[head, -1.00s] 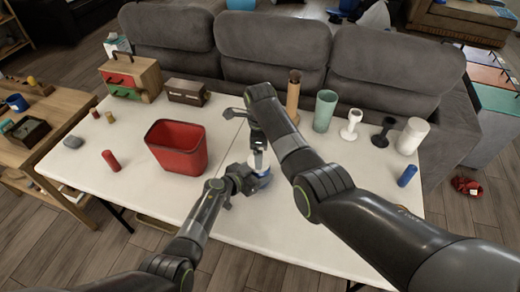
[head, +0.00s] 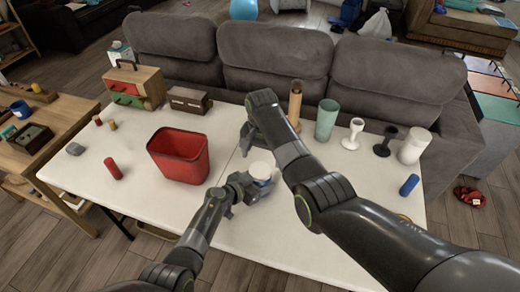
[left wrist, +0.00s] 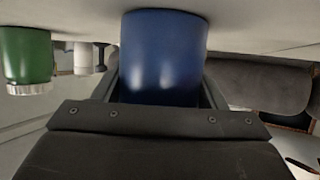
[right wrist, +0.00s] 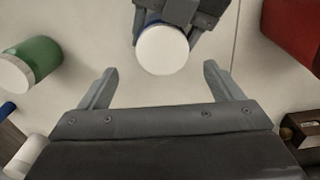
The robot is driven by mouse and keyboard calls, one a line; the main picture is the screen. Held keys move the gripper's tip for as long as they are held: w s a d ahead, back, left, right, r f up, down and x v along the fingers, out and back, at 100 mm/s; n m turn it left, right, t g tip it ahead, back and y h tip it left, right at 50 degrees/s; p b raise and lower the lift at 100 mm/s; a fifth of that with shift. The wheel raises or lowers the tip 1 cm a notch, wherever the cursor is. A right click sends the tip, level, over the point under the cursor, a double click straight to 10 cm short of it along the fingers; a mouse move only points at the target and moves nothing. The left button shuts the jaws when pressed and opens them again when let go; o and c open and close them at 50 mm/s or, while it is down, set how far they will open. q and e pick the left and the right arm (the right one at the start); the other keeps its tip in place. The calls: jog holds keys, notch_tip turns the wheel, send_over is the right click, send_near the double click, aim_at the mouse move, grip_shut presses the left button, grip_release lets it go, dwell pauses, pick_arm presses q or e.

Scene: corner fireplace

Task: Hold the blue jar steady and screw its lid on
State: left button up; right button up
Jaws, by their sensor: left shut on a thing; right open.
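The blue jar (head: 263,183) stands at the table's middle front, with a white lid (head: 261,171) on top. My left gripper (head: 245,187) is shut around the jar from the left; the blue wall fills the space between its fingers in the left wrist view (left wrist: 162,58). My right gripper (head: 247,138) is open and empty, beyond and above the jar. In the right wrist view the round lid (right wrist: 162,50) lies ahead of the open fingers, apart from them. How tightly the lid sits cannot be told.
A red bin (head: 180,157) stands left of the jar. A green jar with a white lid (right wrist: 38,58) stands near in the right wrist view. The sofa borders the back.

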jog(key=n, duration=0.3)
jog(key=shift+r, duration=0.15)
jog(key=n, duration=0.5)
jog(key=shift+r, duration=0.15)
jog(key=n, duration=0.3)
jog(key=shift+a+r, duration=0.1)
jog(key=n, duration=0.5)
jog(key=shift+r, duration=0.15)
jog(key=n, duration=0.4)
jog(key=shift+r+n, duration=0.2)
jog(key=shift+n, duration=0.2)
jog(key=n, duration=0.3)
jog(key=shift+r, duration=0.1)
jog(key=n, duration=0.4)
jog(key=shift+r+n, duration=0.15)
jog(key=shift+n, duration=0.25)
jog(key=n, duration=0.3)
jog(key=shift+a+r+n, duration=0.1)
jog(key=shift+n, duration=0.2)
